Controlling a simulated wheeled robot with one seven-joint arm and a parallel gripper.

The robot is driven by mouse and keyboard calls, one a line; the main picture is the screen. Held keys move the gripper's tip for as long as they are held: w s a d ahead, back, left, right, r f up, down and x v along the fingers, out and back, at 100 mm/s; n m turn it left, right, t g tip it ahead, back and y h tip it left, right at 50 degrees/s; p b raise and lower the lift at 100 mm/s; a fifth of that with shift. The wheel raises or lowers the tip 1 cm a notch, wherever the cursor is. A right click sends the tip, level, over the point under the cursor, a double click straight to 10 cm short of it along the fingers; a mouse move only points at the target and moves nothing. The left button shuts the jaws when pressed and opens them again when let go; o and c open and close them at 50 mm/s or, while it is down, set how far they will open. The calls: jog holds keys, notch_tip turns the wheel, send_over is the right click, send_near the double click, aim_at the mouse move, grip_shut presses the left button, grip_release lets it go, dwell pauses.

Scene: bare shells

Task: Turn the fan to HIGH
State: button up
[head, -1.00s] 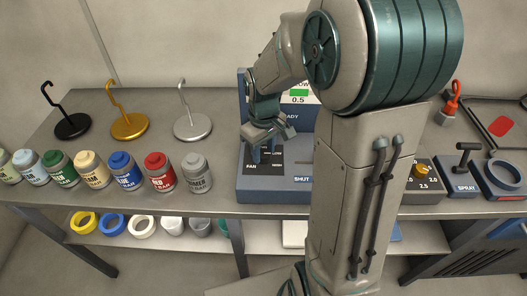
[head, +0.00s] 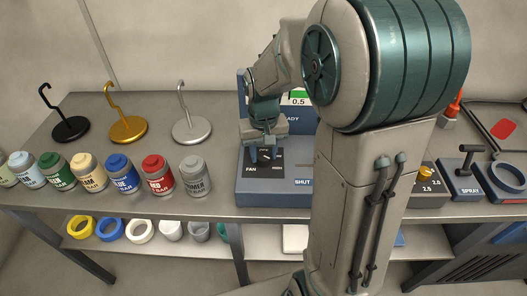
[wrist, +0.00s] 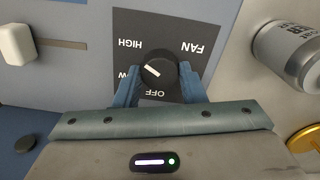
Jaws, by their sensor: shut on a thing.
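The fan's black round knob (wrist: 158,70) sits on a dark panel (wrist: 188,25) lettered FAN, HIGH and OFF, upside down in the wrist view. A label at the left is partly hidden by a finger. The knob's white mark lies left of its middle on a slant; I cannot tell exactly which label it points to. My gripper (wrist: 160,85) is shut on the knob, one blue finger on each side. In the head view my gripper (head: 266,153) reaches down onto the panel of the blue-grey console (head: 270,195).
Several paint jars (head: 160,178) stand left of the console, with hooked stands (head: 128,128) behind them. A white slider knob (wrist: 16,45) is beside the panel in the wrist view. The SPRAY lever (head: 465,165) stands at the right.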

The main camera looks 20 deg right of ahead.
aim_at(263, 156)
dwell(0.3)
jog(key=o, duration=1)
notch_tip(263, 156, up, 14)
jog(key=s+f+t, duration=0.1)
jog(key=s+f, duration=0.2)
jog(key=s, duration=0.4)
jog(key=s+f+t, duration=0.2)
jog(key=s+f, duration=0.1)
jog(key=s, duration=0.4)
jog(key=shift+s+a+f+n, duration=0.15)
jog(key=shift+s+f+n, duration=0.15)
jog(key=shift+n, duration=0.1)
